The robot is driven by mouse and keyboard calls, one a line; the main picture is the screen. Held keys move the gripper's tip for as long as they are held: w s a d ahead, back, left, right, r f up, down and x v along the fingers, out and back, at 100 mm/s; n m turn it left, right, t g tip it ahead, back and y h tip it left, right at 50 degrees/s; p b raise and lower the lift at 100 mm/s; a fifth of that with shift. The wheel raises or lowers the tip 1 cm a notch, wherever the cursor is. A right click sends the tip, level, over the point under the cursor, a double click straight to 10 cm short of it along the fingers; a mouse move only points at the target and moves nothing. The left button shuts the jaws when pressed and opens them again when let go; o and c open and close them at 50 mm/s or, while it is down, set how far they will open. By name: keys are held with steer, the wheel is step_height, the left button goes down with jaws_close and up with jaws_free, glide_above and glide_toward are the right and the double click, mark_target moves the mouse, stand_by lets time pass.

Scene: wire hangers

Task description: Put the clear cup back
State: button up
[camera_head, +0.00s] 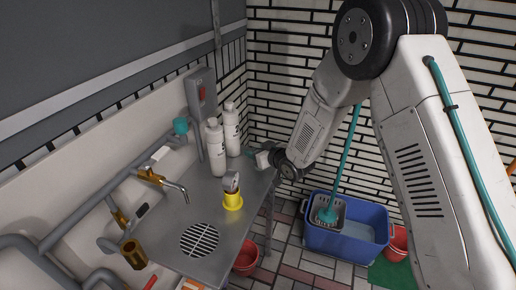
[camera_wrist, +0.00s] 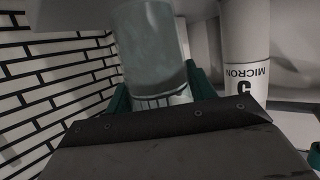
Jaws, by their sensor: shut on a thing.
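The clear cup (camera_wrist: 155,45) is a greyish, see-through cylinder in the wrist view. It stands between the teal fingers of my gripper (camera_wrist: 160,88), which is shut on it. The dark gripper body hides the lower part of the view. In the head view my gripper (camera_head: 262,157) is at the far end of the metal counter (camera_head: 222,225), just right of the white bottles. I cannot make out the cup clearly there.
Two white bottles (camera_head: 215,150) stand close left of my gripper; one bottle (camera_wrist: 246,45) shows lettering in the wrist view. A yellow holder (camera_head: 233,201), a tap (camera_head: 152,176) and a drain grate (camera_head: 199,240) are nearer. A blue bin (camera_head: 345,240) is on the floor.

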steer(key=shift+f, duration=0.7)
steer(key=shift+f, duration=0.15)
steer(key=o, duration=1.1)
steer(key=shift+s+d+r, duration=0.25)
steer(key=shift+s+r, duration=0.05)
steer(key=v, duration=1.1)
steer(key=shift+s, duration=0.1)
steer(key=shift+d, duration=0.1)
